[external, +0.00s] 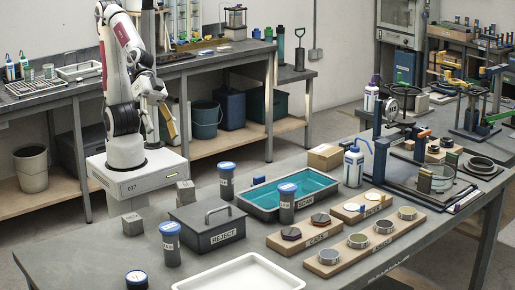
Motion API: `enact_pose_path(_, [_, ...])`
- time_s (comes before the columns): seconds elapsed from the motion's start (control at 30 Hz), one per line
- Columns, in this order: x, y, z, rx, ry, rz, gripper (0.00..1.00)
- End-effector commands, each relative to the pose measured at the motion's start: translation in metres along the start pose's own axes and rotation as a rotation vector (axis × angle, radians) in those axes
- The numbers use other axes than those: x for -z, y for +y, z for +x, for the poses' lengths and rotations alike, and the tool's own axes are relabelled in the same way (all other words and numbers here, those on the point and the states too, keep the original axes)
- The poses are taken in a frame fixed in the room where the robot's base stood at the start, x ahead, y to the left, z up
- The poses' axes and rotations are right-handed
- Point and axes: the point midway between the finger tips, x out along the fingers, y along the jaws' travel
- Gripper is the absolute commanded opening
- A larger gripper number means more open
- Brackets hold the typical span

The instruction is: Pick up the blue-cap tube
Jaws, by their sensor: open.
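Several dark tubes with blue caps and white labels stand upright on the bench. One tube (227,182) stands behind the grey box, and another tube (287,206) is at the front edge of the teal tray. A third tube (171,246) stands left of the grey box. A blue-capped one (136,281) is at the lower edge, partly cut off. Which one the task means cannot be told. My gripper (167,122) hangs beside my arm at the upper left, small in the picture. It is open, empty, and well apart from all the tubes.
A lidded grey REJECT box (207,231) and a teal-filled SOAK tray (262,213) stand mid-bench. A white tray (245,279) lies in front. Wooden boards with caps (304,236) and round pieces (371,243) are to the right. Small grey blocks (132,224) stand near my base.

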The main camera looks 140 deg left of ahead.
Motion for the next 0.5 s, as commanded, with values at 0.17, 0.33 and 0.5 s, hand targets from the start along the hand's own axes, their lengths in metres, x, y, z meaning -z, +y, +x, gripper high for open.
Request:
enact_pose_path(0.17, [0.023, -0.004, 0.031, 0.035, 0.089, -0.096, 0.58])
enact_pose_path(0.33, [0.04, -0.019, 0.057, 0.102, 0.173, -0.182, 0.58])
enact_pose_path(0.5, [0.049, -0.043, 0.078, 0.202, 0.251, -0.259, 0.58])
